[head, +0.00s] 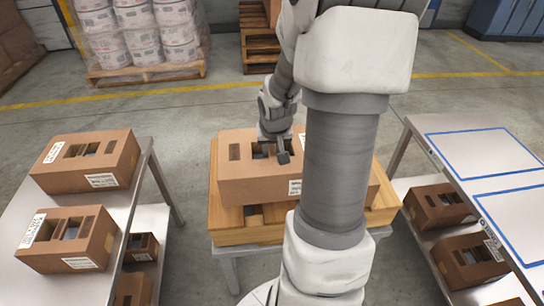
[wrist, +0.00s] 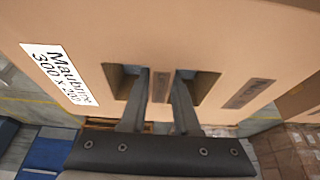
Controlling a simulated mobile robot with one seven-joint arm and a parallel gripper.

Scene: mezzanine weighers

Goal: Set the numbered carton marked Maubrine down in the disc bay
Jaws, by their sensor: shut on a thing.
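The Maubrine carton (head: 245,187) is brown, with slots in its top, and is at the wooden stand (head: 232,233) in the middle of the head view. My gripper (head: 270,152) is at its top, shut on the strip between two openings. In the wrist view the carton (wrist: 200,30) fills the upper part, with a white label reading Maubrine 300 x 200. Both fingers (wrist: 161,90) reach into the openings. Whether the carton rests on the stand or hangs just above it, I cannot tell. My arm hides its right part. No disc mark is legible on the bays.
The right table has blue-outlined empty bays (head: 480,153) on top and several cartons (head: 438,204) on its lower shelf. The left table (head: 30,210) bears two similar cartons (head: 85,160), with more below. A pallet of wrapped tubs (head: 145,35) stands behind, beyond clear floor.

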